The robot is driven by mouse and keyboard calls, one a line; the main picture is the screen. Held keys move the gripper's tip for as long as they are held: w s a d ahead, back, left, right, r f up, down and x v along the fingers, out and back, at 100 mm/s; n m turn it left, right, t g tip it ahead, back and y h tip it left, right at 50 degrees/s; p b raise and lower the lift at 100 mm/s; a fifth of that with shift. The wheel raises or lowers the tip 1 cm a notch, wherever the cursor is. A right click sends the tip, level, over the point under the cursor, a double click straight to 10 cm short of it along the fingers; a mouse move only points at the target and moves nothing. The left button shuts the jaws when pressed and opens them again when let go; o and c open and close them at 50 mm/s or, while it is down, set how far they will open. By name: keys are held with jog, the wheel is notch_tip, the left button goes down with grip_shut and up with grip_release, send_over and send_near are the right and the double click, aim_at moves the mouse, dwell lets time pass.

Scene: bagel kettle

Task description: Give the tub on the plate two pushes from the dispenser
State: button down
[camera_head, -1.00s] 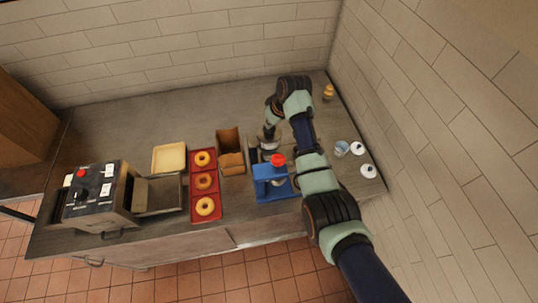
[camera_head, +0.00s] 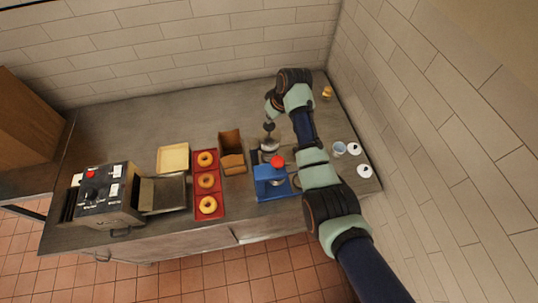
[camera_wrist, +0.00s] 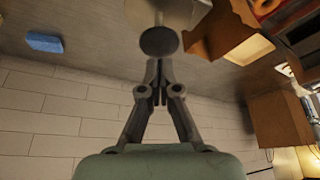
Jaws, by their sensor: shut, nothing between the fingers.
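The dispenser (camera_head: 268,145) looks like a silver vessel with a dark round top, standing behind the blue device. In the wrist view its dark round top (camera_wrist: 158,41) lies just beyond my fingertips, with a pale grey body around it. My gripper (camera_head: 268,124) is above the dispenser, partly hidden by my arm. In the wrist view my gripper (camera_wrist: 158,66) has its fingers together and empty. I cannot tell whether the fingertips touch the top. I cannot make out the tub or the plate clearly; my arm and the blue device cover that area.
A blue device with a red knob (camera_head: 277,162) stands in front. An open brown box (camera_head: 232,162) and a red tray (camera_head: 207,184) of bagels are to the left. A clear cup (camera_head: 339,149) and white lidded pots (camera_head: 364,171) are right. A blue block (camera_wrist: 45,42) lies on the counter.

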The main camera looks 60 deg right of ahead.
aim_at(270, 126)
jog(key=shift+f, duration=0.1)
jog(key=shift+f+b, duration=1.3)
jog(key=shift+f, duration=1.15)
jog(key=shift+r, duration=0.1)
notch_tip(270, 126, up, 5)
jog(key=p, duration=0.4)
jog(key=shift+p, duration=0.35)
notch_tip(270, 126, up, 6)
jog(key=p, duration=0.5)
jog(key=shift+p, duration=0.3)
